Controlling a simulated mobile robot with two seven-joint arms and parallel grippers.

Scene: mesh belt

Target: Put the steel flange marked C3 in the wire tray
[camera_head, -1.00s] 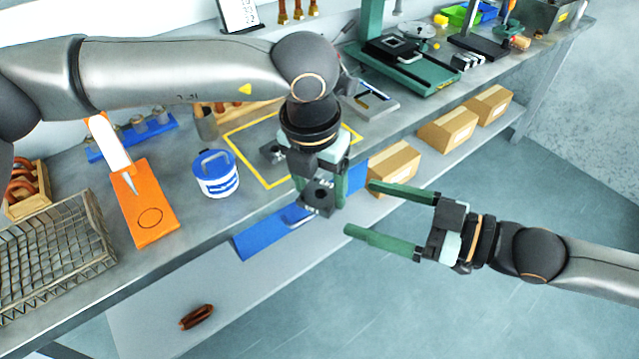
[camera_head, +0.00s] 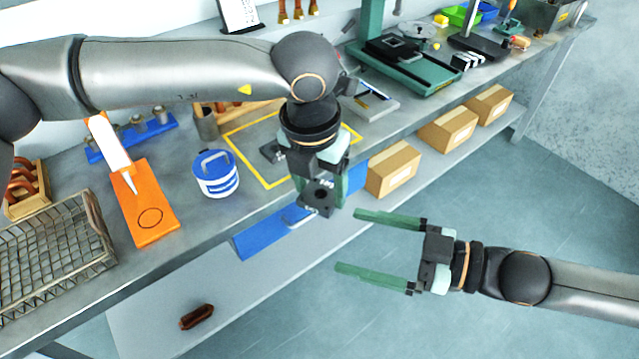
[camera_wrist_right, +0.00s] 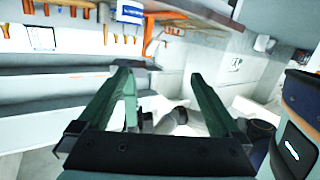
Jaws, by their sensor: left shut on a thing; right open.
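My left gripper (camera_head: 322,185) points down in the head view, in front of the bench edge, shut on a dark grey steel flange (camera_head: 319,198) with a round hole. I cannot read a C3 mark on it. The wire tray (camera_head: 98,232) sits on the bench at the far left, well away from the held flange; it looks empty. My right gripper (camera_head: 346,240) is open and empty, lower right of the left one, in front of the bench. Its green fingers also show apart in the right wrist view (camera_wrist_right: 160,78).
An orange board (camera_head: 158,228) with a white-and-orange tube and a blue-white tub (camera_head: 215,175) stand between tray and gripper. Another grey metal piece (camera_head: 270,151) lies in the yellow-outlined square. Cardboard boxes (camera_head: 394,170) and a brown object (camera_head: 197,317) lie on the lower shelf.

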